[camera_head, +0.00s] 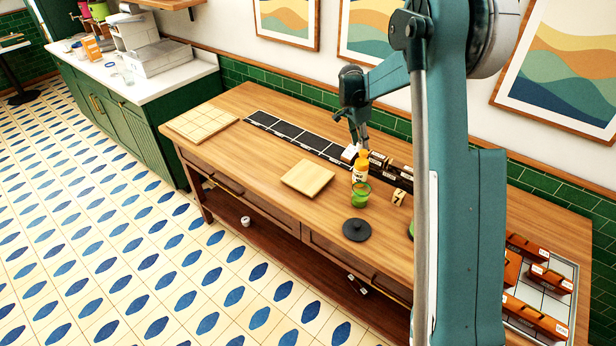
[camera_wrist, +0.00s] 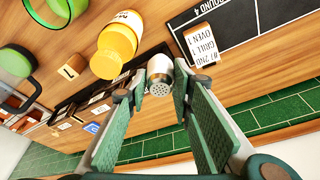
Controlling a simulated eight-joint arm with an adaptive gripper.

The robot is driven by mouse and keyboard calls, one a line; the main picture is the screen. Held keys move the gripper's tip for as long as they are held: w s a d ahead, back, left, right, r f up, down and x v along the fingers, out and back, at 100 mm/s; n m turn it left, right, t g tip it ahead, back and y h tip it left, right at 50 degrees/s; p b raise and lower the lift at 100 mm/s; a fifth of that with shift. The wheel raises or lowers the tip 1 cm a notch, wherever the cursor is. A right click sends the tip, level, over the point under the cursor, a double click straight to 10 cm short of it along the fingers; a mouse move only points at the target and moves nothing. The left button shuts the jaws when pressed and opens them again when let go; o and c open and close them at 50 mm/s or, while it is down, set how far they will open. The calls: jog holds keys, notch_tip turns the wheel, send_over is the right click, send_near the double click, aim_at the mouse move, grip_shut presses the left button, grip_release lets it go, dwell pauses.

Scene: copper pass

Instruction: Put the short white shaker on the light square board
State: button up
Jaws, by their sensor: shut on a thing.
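The short white shaker (camera_wrist: 160,75) has a perforated metal cap and sits between my fingertips in the wrist view. My gripper (camera_wrist: 160,88) is shut on it, with a green-padded finger on either side. In the head view my gripper (camera_head: 358,142) is over the back of the wooden table, behind the yellow bottle; the shaker is hard to make out there. I cannot tell whether it touches the table. The light square board (camera_head: 308,178) lies flat and bare on the table, left of and nearer than my gripper.
A yellow bottle (camera_head: 360,168) stands close to my gripper, with a green glass (camera_head: 359,194) in front. A white card block (camera_wrist: 202,45) is beside the shaker. A dark round lid (camera_head: 357,230) lies nearer. A gridded board (camera_head: 202,122) is at the far left. Wood left of the square board is clear.

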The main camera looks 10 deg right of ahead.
jog(key=s+a+r+n, duration=0.1)
jog(key=s+a+n, duration=0.1)
jog(key=a, duration=2)
jog(key=shift+s+a+r+t, duration=0.15)
jog(key=shift+s+r+t, duration=0.05)
jog(key=shift+s+t, duration=0.15)
jog(key=shift+f, duration=0.1)
send_near(311, 175)
jog(key=shift+w+d+f+p, duration=0.15)
jog(key=shift+w+d+p, duration=0.2)
jog(key=shift+d, duration=0.25)
jog(key=shift+f, duration=0.1)
jog(key=shift+f, duration=1.8)
jog(key=shift+f, duration=0.1)
jog(key=o, duration=0.9)
